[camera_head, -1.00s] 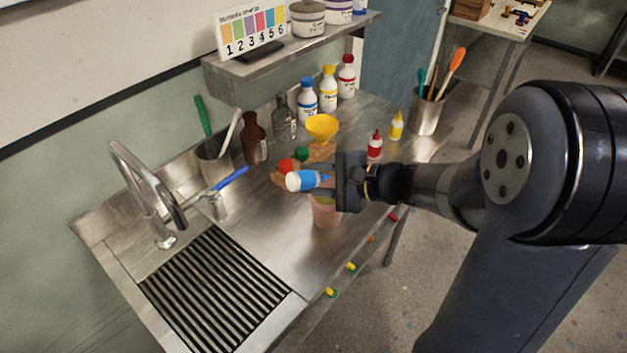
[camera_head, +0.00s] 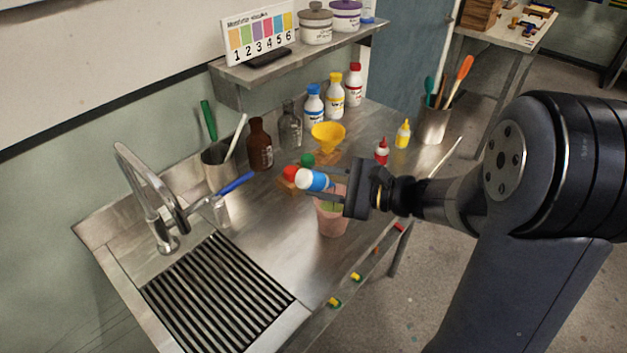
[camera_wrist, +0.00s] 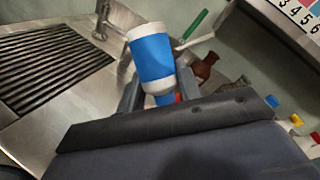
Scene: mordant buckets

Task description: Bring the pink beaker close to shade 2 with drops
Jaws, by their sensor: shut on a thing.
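My gripper (camera_head: 338,188) is shut on a small white bottle with a blue band (camera_head: 314,180), held tilted above the bench. In the wrist view the bottle (camera_wrist: 153,60) has its broad white end toward the top of the picture. The pink beaker (camera_head: 332,223) stands upright on the steel bench, just below the gripper and bottle. A greenish patch shows near its top, and its rim is partly hidden by my gripper. I cannot tell whether a drop is falling. The numbered shade card (camera_head: 262,35) stands on the shelf; its patch 2 is green.
Red and green caps show at a small wooden rack (camera_head: 285,184) left of the bottle. A yellow funnel (camera_head: 328,136), brown bottle (camera_head: 259,146) and clear bottle (camera_head: 290,128) stand behind. Small red (camera_head: 382,152) and yellow (camera_head: 402,135) bottles stand right. The sink drainer (camera_head: 215,295) is front left.

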